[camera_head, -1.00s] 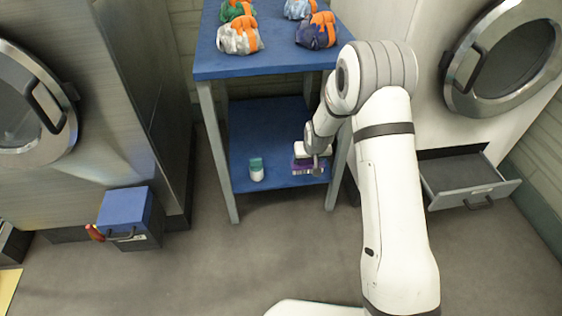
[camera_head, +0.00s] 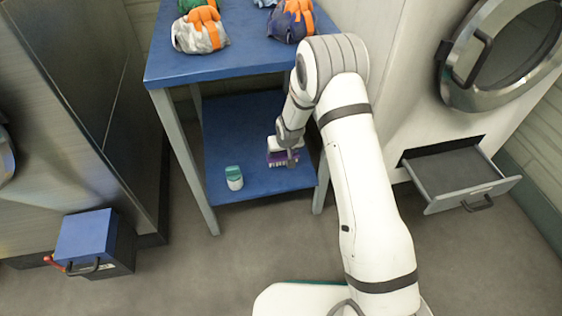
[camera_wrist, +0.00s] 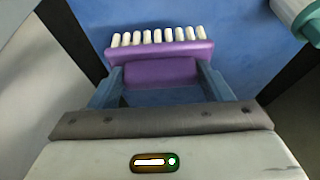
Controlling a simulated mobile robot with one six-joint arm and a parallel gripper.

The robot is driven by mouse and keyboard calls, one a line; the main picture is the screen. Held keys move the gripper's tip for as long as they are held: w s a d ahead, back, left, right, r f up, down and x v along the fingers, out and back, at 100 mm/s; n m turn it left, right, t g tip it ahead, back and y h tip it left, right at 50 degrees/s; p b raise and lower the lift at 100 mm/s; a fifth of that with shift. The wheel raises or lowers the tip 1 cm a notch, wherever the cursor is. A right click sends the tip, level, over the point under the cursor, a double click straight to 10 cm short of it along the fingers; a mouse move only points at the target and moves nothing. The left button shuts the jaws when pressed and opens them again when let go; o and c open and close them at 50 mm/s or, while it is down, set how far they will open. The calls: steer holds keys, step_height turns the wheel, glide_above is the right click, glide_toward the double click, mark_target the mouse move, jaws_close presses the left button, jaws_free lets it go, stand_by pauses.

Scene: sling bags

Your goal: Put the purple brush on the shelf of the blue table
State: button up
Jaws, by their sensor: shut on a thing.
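The purple brush (camera_wrist: 160,70) with pale bristles is between my gripper's two fingers in the wrist view. In the head view the brush (camera_head: 284,158) shows at the right part of the lower shelf of the blue table. My gripper (camera_wrist: 160,92) is shut on it; the gripper (camera_head: 290,154) reaches in under the tabletop from the right. The blue shelf (camera_head: 235,120) lies below and behind the brush. I cannot tell whether the brush touches the shelf. The blue tabletop (camera_head: 205,66) is above.
A white bottle with a green cap (camera_head: 234,178) stands on the shelf, left of the brush. Several sling bags (camera_head: 200,32) lie on the tabletop. An open drawer (camera_head: 460,180) is at right. A blue-topped box (camera_head: 92,240) sits on the floor at left. Table legs (camera_head: 185,160) flank the shelf.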

mark_target(285, 158)
steer(key=shift+w+d+f+b, duration=0.1)
steer(key=shift+f+b, duration=0.6)
steer(key=shift+f, duration=0.6)
steer(key=shift+d+f+b, duration=0.1)
steer(key=shift+f+b, duration=0.6)
steer(key=shift+f, duration=0.6)
steer(key=shift+f, duration=0.2)
steer(key=o, duration=1)
steer(key=shift+r, duration=0.1)
steer(key=shift+r, duration=0.3)
steer(key=p+v, duration=0.4)
steer(key=v, duration=0.7)
steer(key=shift+s+r, duration=0.25)
steer(key=shift+r, duration=0.05)
